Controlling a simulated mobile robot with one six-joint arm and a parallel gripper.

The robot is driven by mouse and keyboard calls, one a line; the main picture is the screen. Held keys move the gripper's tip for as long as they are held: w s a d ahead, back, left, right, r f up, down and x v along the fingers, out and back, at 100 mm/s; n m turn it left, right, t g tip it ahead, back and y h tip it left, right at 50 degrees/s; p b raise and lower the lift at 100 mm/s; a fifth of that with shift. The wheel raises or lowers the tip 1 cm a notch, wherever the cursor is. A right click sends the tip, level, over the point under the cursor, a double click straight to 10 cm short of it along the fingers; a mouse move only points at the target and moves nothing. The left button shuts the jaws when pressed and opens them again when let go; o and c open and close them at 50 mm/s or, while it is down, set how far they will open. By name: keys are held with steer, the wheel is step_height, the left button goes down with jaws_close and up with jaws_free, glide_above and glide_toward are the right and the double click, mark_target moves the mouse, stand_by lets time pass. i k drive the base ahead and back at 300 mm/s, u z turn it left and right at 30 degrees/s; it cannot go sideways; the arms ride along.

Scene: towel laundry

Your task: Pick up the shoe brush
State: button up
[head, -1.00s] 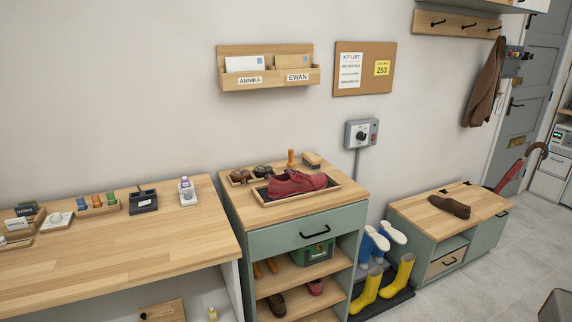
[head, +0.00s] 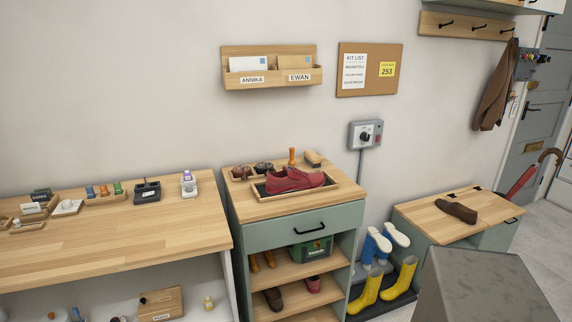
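What looks like the shoe brush (head: 313,158), a small light-wood block, lies at the back right of the green cabinet's wooden top (head: 353,193). It is behind a shallow wooden tray (head: 331,190) that holds a pair of red shoes (head: 293,180). An upright orange-brown handled item (head: 292,156) stands just left of the brush. My gripper is not in view.
Small dark round items (head: 264,167) sit at the cabinet top's back left. A wooden worktop (head: 150,235) is at left. At right are yellow boots (head: 400,280) and a bench (head: 430,213). A close grey block (head: 480,285), unclear what, covers the lower right.

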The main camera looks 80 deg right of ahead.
mark_target(312, 158)
steer(key=z, duration=0.15)
steer(key=k, duration=0.25)
steer(key=u, duration=1.95)
steer(key=k, duration=2.6)
steer(key=z, duration=0.05)
